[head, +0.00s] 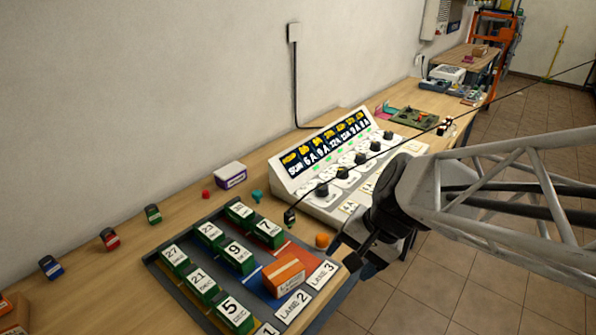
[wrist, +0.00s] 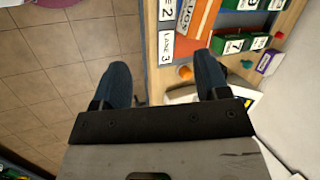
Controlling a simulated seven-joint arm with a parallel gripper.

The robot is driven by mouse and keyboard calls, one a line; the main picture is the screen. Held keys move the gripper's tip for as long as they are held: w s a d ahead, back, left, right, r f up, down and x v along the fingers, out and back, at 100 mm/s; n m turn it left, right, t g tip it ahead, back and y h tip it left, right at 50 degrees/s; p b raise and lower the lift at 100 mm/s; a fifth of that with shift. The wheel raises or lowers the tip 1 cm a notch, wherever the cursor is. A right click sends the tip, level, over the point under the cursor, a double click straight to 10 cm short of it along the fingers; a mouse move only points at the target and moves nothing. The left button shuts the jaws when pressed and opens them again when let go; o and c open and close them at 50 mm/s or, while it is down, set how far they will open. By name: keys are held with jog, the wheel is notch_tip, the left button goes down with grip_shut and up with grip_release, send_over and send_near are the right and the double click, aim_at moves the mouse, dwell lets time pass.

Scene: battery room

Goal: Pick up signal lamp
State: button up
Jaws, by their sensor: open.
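No lamp is plainly marked. A small rounded orange piece (head: 322,240) sits at the table's front edge, beside the lane tray; it also shows in the wrist view (wrist: 185,72), just left of the right finger. It may be the signal lamp, but I cannot be sure. My gripper (head: 352,254) is to its right in the head view, close to the table's front edge.
The lane tray (head: 160,270) holds several green numbered blocks and an orange box (head: 284,275). A sloped console (head: 283,185) with dials stands behind the orange piece. A red piece (head: 206,194), a teal piece (head: 257,196) and a purple-white box (head: 230,175) lie farther back.

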jog(key=w+a+f+m+t+y, duration=0.1)
jog(key=w+f+m+t+y, duration=0.1)
jog(key=w+f+m+y, duration=0.55)
jog(key=m+t+h, duration=0.2)
jog(key=m+t, duration=0.4)
jog(key=m, duration=0.6)
send_near(323, 236)
jog(key=a, duration=0.1)
jog(key=w+a, duration=0.1)
jog(key=shift+a+r, duration=0.1)
jog(key=shift+a, duration=0.2)
jog(key=shift+w+d+f+m, duration=0.25)
jog(key=shift+d+f+m, duration=0.1)
jog(key=shift+f+m, duration=0.1)
jog(key=shift+h+x, duration=0.25)
jog(key=shift+x, duration=0.95)
jog(key=shift+w+a+f, duration=0.1)
